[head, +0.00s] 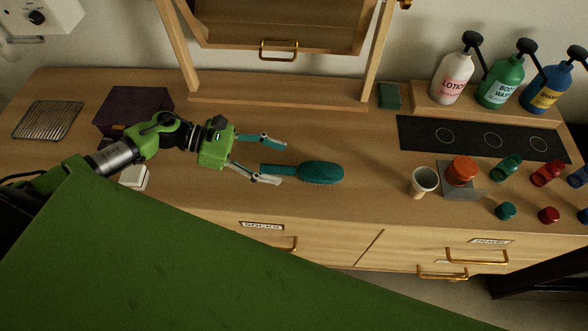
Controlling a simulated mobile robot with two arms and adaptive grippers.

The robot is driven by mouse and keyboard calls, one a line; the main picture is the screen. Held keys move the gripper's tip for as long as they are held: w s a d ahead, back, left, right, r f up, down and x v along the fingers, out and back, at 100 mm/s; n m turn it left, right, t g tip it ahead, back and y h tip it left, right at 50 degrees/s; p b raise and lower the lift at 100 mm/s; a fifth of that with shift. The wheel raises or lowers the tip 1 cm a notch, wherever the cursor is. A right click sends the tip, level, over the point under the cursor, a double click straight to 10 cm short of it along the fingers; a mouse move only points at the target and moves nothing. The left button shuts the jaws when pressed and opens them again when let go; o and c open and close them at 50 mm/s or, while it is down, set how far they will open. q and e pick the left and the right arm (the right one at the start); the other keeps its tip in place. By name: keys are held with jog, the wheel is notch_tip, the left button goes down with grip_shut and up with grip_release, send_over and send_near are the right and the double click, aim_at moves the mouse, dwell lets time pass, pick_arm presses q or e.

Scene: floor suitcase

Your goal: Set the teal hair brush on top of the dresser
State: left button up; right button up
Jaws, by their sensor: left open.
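The teal hair brush (319,172) lies on the wooden top of the dresser (240,195), near its front edge, with its handle pointing left. My left gripper (273,160) is open just left of the brush, its two fingers pointing right. The handle end lies by the lower fingertip; I cannot tell whether they touch. My right gripper is not in view.
On the right are a cup (425,181), an orange-topped item (462,170), several small teal and red items and a black panel (482,139). Pump bottles (453,78) stand behind. A dark purple box (133,106) and wire rack (47,120) are left.

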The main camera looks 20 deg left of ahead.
pick_arm(q)
jog(key=shift+b+v, duration=0.45)
jog(key=shift+v, duration=1.5)
